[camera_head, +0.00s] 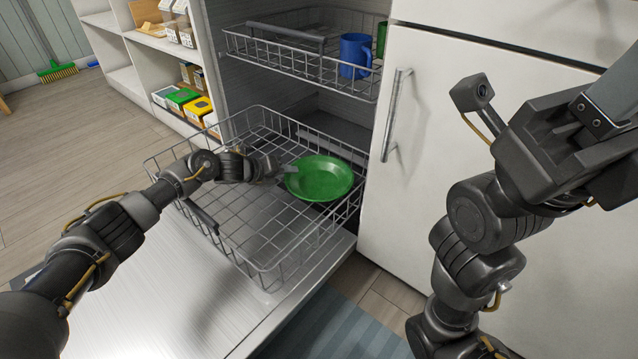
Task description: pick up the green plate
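The green plate (322,180) is round and shallow. It sits at the right side of the lower wire rack (262,262) of an open dishwasher. My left arm reaches in from the left, over the rack. My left gripper (286,172) is at the plate's left rim, and its fingertips look to meet or overlap the rim. The fingers are too small to tell whether they are open or shut on it. My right arm is raised at the right, in front of the white cabinet. My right gripper (607,120) is partly cut off by the picture's edge.
The upper rack (290,62) holds a blue mug (355,56) and a green cup (381,40). The open dishwasher door (150,300) lies flat below the lower rack. A white cabinet (430,150) with a handle stands close on the right. Shelves with boxes stand at the left.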

